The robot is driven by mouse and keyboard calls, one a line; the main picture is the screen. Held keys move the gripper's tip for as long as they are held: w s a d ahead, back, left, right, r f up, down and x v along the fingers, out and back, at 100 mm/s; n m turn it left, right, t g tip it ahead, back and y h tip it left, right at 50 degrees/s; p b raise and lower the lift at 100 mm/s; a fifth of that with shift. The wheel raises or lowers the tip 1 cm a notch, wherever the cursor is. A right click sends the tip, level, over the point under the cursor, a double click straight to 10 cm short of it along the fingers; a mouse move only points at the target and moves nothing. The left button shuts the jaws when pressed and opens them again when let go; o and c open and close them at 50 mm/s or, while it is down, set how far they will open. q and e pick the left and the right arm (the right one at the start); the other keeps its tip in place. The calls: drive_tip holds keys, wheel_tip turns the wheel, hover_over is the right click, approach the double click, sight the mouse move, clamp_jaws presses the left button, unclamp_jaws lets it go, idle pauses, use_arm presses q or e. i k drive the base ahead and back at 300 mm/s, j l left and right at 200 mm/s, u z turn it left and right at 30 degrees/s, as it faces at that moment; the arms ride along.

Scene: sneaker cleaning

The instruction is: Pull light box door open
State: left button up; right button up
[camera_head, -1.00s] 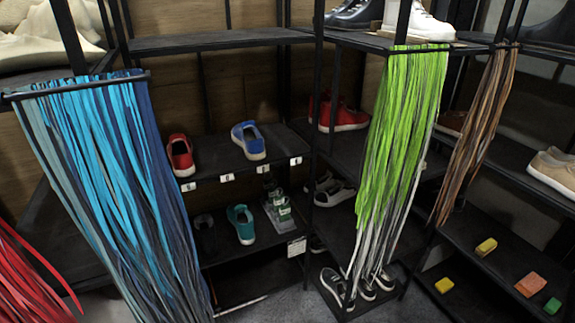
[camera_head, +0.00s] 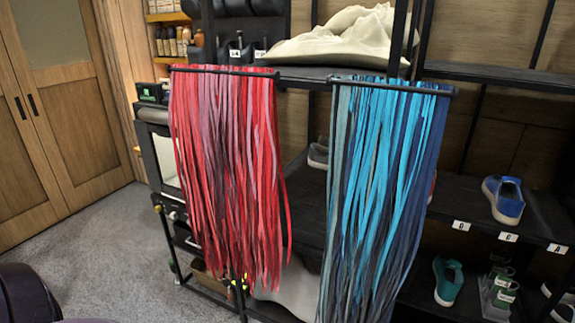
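I cannot clearly make out a light box or its door. A pale panel in a dark frame (camera_head: 166,160) shows at the left end of the shelving, partly hidden behind hanging red laces (camera_head: 228,165). I cannot tell whether it belongs to the light box. Neither of my grippers is in view.
Blue laces (camera_head: 375,190) hang from a bar on the shelving. A blue shoe (camera_head: 503,200) and a teal shoe (camera_head: 447,281) sit on dark shelves at right. Closed wooden doors (camera_head: 70,110) stand at left. Grey carpet (camera_head: 95,240) lies clear before them.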

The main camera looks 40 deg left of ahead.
sight(145, 131)
drive_tip(key=u, duration=2.15)
drive_tip(key=i+u, duration=0.1)
drive_tip(key=u, duration=0.35)
drive_tip(key=i+j+u, duration=0.1)
drive_tip(key=u, duration=0.3)
drive_tip(key=i+u, duration=0.15)
drive_tip(key=i, duration=1.1)
drive_tip(key=i+z, duration=0.45)
drive_tip(key=i+j+z, duration=0.15)
drive_tip(key=i+z, duration=0.25)
drive_tip(key=i, duration=0.2)
drive_tip(key=i+z, duration=0.15)
drive_tip(key=z, duration=0.6)
